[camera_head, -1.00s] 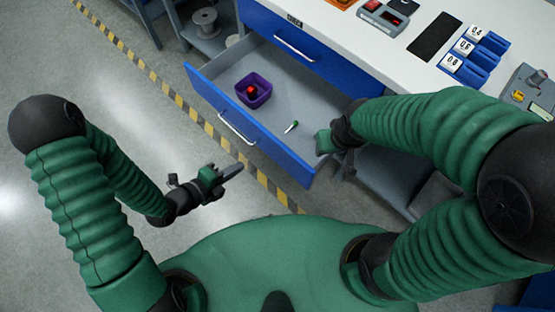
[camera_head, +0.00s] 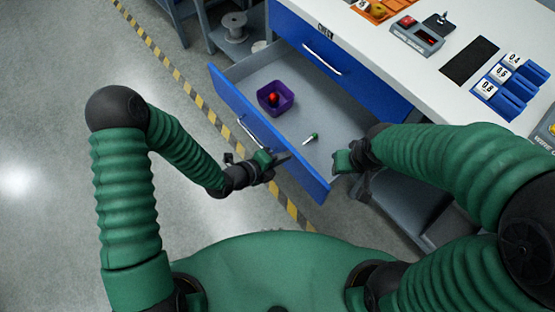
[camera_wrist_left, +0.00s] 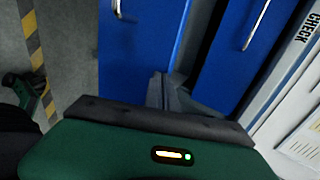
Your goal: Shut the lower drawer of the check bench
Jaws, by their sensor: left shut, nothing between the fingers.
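The lower drawer (camera_head: 228,92) of the check bench is pulled well out, its blue front facing me. Its silver handle (camera_head: 247,132) is partly covered by my left gripper in the head view. My left gripper (camera_head: 283,158) is shut and empty, at the outside of the drawer front, right of the handle; I cannot tell whether it touches. In the left wrist view the blue drawer front (camera_wrist_left: 140,55) lies ahead of the dark fingers (camera_wrist_left: 160,90). My right gripper (camera_head: 342,162) is by the drawer's right end; its fingers are unclear.
Inside the drawer are a purple bin (camera_head: 275,98) with a red thing in it and a small green-and-white item (camera_head: 311,138). The upper drawer (camera_head: 340,70) is shut below the white benchtop (camera_head: 400,62). Striped floor tape (camera_head: 180,72) runs past the drawer.

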